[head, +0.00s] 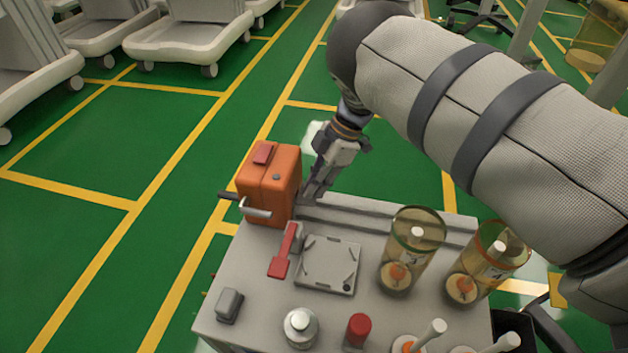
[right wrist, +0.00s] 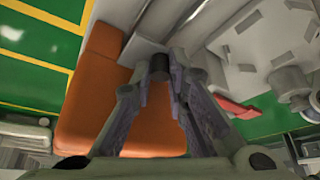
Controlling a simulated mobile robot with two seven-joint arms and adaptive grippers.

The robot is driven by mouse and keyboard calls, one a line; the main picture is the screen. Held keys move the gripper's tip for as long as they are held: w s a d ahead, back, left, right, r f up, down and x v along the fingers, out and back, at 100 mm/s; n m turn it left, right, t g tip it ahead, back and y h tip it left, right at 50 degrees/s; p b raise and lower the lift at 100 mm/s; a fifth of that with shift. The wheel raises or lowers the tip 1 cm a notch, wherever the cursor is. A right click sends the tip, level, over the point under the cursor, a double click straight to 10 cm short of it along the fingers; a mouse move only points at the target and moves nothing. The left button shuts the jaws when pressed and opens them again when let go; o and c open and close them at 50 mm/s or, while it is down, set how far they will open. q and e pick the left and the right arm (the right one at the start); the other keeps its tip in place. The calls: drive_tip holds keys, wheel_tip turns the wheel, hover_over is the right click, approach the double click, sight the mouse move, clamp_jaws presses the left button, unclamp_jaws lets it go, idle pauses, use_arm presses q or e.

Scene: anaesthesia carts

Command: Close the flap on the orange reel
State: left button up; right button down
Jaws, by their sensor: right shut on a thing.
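The orange reel (head: 268,188) stands upright at the back left corner of the cart top, with a small red piece (head: 263,152) on its top and a silver crank (head: 256,211) in front. I cannot clearly tell which part is its flap. My right gripper (head: 308,199) reaches down along the reel's right side. In the right wrist view the orange reel (right wrist: 108,112) fills the left and middle, and my right gripper (right wrist: 159,72) is shut on a small dark cylinder (right wrist: 159,66) beside it. What the cylinder joins to is hidden. My left gripper is not in view.
The cart top (head: 232,262) also holds a red-handled lever (head: 284,255), a square grey plate (head: 328,264), a grey block (head: 229,304), a silver knob (head: 300,326), a red-capped knob (head: 358,329) and clear cylinders (head: 411,250) at right. Green floor lies left.

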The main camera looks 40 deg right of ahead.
drive_tip(key=shift+s+d+f+t+y+p, duration=0.15)
drive_tip(key=shift+s+d+t+y+p, duration=0.05)
drive_tip(key=shift+t+y+p, duration=0.25)
drive_tip(key=shift+s+d+f+t+y, duration=0.1)
drive_tip(key=shift+d+f+t+y, duration=0.05)
drive_tip(key=shift+f+t+y, duration=0.3)
drive_tip(key=shift+s+d+f+n+t+y, duration=0.15)
drive_tip(key=shift+f+n+t+y, duration=0.2)
drive_tip(key=shift+t+y, duration=0.35)
drive_tip(key=shift+f+t+y+b, duration=0.35)
drive_tip(key=shift+t+y+b, duration=0.15)
drive_tip(key=shift+b, duration=0.05)
drive_tip(key=c, duration=1.6)
unclamp_jaws()
drive_tip(key=shift+o, duration=0.2)
